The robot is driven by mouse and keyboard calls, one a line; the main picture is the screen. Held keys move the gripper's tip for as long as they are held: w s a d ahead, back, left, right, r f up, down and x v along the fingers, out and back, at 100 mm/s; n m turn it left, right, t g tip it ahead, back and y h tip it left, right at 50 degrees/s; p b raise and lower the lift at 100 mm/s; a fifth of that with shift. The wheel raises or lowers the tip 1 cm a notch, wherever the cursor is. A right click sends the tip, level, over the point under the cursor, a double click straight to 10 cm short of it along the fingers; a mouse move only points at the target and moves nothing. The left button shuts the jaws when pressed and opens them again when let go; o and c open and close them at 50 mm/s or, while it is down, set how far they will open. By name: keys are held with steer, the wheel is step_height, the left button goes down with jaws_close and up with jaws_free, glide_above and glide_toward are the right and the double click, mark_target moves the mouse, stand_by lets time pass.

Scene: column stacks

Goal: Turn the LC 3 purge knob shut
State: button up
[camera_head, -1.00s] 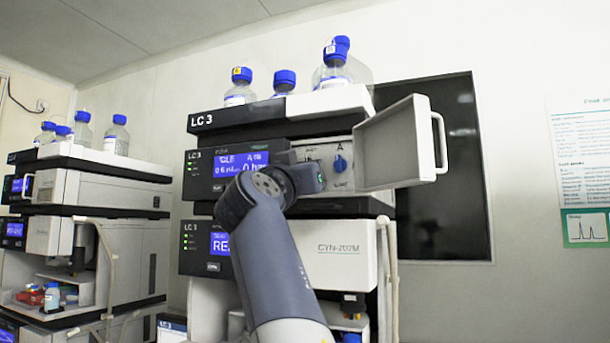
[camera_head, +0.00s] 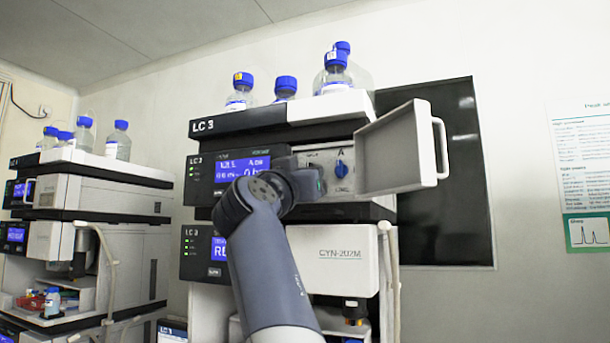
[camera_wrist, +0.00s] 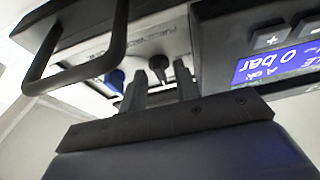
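The LC 3 unit (camera_head: 225,125) stands in the middle of the head view, its small door (camera_head: 388,155) swung open to the right. A blue knob (camera_head: 341,168) sits in the opened bay under a letter A; it also shows at left in the wrist view (camera_wrist: 116,80). A black knob (camera_wrist: 158,63) is on the same panel, hidden behind my arm in the head view. My gripper (camera_wrist: 161,72) is open, its two fingers apart and pointing at the panel, with the black knob seen between the fingertips. Whether they touch it I cannot tell.
The door's handle (camera_wrist: 120,40) runs close to the left of my gripper in the wrist view. Blue-capped bottles (camera_head: 285,88) stand on top of the unit. Another stack (camera_head: 95,195) stands at left. A tube (camera_head: 394,270) hangs at the lower right of LC 3.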

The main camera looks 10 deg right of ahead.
steer(key=b+v, duration=0.5)
steer(key=v, duration=0.5)
steer(key=shift+s+a, duration=0.25)
steer(key=shift+a, duration=0.05)
steer(key=shift+f, duration=0.15)
steer(key=p+x, duration=0.5)
steer(key=x, duration=0.6)
steer(key=shift+d, duration=0.1)
steer(key=shift+s, duration=0.1)
steer(key=shift+f, duration=0.1)
